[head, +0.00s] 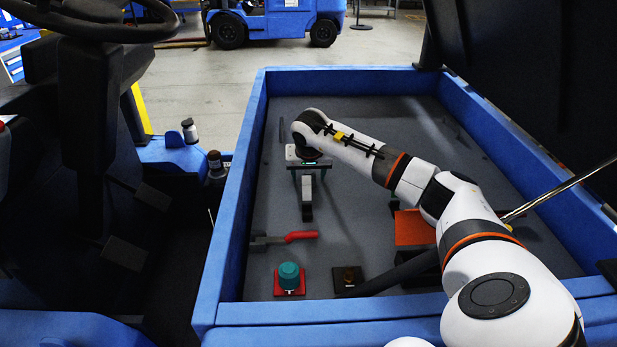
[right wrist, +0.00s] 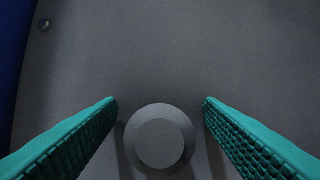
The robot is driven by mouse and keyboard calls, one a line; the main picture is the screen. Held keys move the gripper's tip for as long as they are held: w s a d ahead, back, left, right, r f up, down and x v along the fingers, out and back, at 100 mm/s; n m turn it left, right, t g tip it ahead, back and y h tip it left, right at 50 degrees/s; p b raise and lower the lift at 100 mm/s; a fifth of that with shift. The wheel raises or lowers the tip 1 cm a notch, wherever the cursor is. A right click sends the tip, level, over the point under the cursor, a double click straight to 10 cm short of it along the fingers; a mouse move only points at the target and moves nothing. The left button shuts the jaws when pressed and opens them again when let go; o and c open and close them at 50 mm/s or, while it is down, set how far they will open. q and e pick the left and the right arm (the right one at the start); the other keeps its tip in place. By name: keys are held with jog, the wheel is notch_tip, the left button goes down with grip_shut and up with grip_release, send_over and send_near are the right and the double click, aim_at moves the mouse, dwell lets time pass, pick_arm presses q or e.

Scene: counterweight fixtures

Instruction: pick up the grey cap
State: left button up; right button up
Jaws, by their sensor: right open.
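The grey cap (right wrist: 159,140) is a round, flat-topped disc with a sloped rim in the right wrist view. It lies low in the picture, in the space between the two green ribbed fingers. My right gripper (right wrist: 160,104) is open, one finger on each side of the cap, with a gap showing on both sides. Whether the fingers are level with the cap is hard to tell. In the head view my right gripper (head: 310,174) points down into the blue-walled bay, and I cannot make out the cap there. My left gripper is not in view.
The blue-walled bay (head: 232,190) holds a grey upright piece (head: 307,197), a red-handled lever (head: 300,236), a teal knob (head: 289,273) on a red base, a brown-topped dark fitting (head: 348,279) and an orange block (head: 414,228). Grey floor shows around them.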

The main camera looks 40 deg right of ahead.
jog(key=c, duration=0.8)
jog(key=shift+o, duration=0.2)
notch_tip(320, 180, up, 10)
jog(key=shift+r, duration=0.1)
jog(key=shift+r+p, duration=0.45)
jog(key=shift+p, duration=0.25)
